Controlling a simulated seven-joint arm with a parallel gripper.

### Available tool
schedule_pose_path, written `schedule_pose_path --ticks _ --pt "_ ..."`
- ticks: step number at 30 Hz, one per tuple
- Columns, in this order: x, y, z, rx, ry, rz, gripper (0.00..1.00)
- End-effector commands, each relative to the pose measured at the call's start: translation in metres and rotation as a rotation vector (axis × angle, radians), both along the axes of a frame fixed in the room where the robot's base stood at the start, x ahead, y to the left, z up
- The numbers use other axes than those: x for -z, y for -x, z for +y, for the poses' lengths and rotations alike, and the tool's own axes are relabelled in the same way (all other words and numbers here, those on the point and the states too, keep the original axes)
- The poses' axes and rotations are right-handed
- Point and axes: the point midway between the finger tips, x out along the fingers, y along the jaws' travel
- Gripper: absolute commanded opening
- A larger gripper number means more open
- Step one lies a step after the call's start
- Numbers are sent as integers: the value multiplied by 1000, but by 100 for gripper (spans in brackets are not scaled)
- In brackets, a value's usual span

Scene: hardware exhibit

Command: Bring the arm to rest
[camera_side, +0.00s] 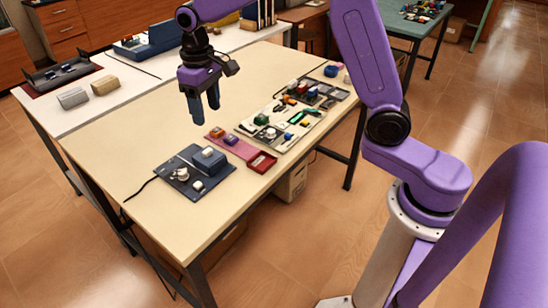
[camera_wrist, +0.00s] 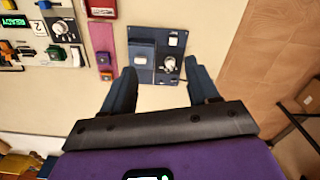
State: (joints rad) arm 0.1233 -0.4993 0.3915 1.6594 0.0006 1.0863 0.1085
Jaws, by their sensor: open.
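My gripper (camera_side: 204,108) hangs above the cream table, pointing down, with its dark blue fingers apart and nothing between them. In the side view the dark panel (camera_side: 170,182) lies below and nearer the camera than the gripper. It bears a raised blue block (camera_side: 208,158) and white knobs. My purple arm reaches in from the right.
A purple-red strip (camera_side: 232,145) with a red tray (camera_side: 262,162) lies beside the panel. A board (camera_side: 275,128) of small coloured devices lies to the right. Two small boxes (camera_side: 104,85) rest on the white side table. The cream table's left part (camera_side: 120,120) is bare.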

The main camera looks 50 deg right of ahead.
Motion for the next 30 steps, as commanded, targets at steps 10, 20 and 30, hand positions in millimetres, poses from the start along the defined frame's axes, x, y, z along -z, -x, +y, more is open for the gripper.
schedule_pose_path --ticks 10,20,30 --pt "-12 100 9 -255 -4 -8 60" --pt "-12 199 -10 -493 -9 -14 60" --pt "0 293 -51 -729 -16 -20 60"
